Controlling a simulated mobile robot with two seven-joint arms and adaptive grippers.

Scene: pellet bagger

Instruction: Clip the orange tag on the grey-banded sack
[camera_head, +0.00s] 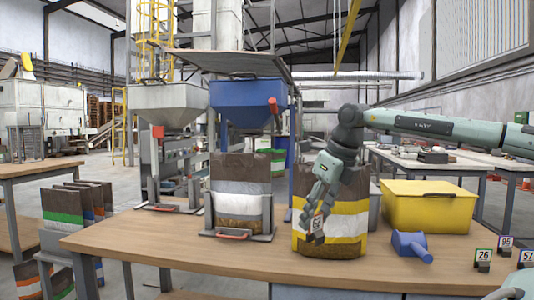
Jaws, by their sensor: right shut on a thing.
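The sack with a grey band (240,187) over a white band stands upright in a metal frame under the blue hopper. My right gripper (315,230) is at the front of a different sack, a brown one with yellow and white bands (346,207), to the right of the grey-banded one. The gripper is shut on a small numbered tag (317,223), whose white face shows; its orange colour is hard to make out at this size. The fingers hide part of the tag and the sack behind. My left gripper is not in view.
A yellow bin (430,207) and a blue scoop (409,243) are right of the yellow-banded sack. The wooden table (150,244) is clear at left.

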